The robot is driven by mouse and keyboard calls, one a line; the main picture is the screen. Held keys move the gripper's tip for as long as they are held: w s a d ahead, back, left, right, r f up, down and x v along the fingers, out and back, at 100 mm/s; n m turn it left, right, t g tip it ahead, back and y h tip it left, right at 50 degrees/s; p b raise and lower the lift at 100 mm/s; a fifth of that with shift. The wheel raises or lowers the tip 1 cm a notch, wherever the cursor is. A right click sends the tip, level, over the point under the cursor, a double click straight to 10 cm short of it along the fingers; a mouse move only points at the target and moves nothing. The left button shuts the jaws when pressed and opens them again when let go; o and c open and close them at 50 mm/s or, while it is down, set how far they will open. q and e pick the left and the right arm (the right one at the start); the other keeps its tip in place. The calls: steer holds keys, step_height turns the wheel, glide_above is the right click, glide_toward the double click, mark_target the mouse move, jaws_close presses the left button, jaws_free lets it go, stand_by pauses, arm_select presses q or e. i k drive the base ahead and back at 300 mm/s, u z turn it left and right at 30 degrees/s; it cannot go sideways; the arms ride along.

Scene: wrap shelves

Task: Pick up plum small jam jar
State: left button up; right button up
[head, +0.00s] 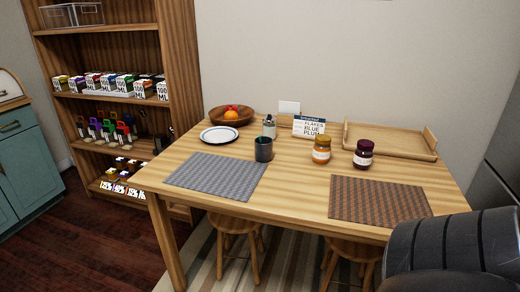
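A small jam jar with dark plum contents, a dark lid and a white label (363,154) stands upright on the wooden table (290,185), right of the middle. An orange jam jar (321,150) with a pale label stands just to its left, with a small gap between them. Neither of my grippers shows in the head view. A dark, rounded part at the lower right corner looks like my own arm, and no fingers are visible on it.
A wooden tray (390,139) lies behind the jars. A brown placemat (378,200) lies in front, a grey one (216,176) at left. A dark cup (263,149), plate (219,135), fruit bowl (232,116) and sign (308,126) share the table. Shelves (183,70) stand left.

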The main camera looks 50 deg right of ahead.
mark_target(362, 159)
steer(key=u, duration=0.55)
steer(key=k, duration=1.3)
steer(key=z, duration=1.25)
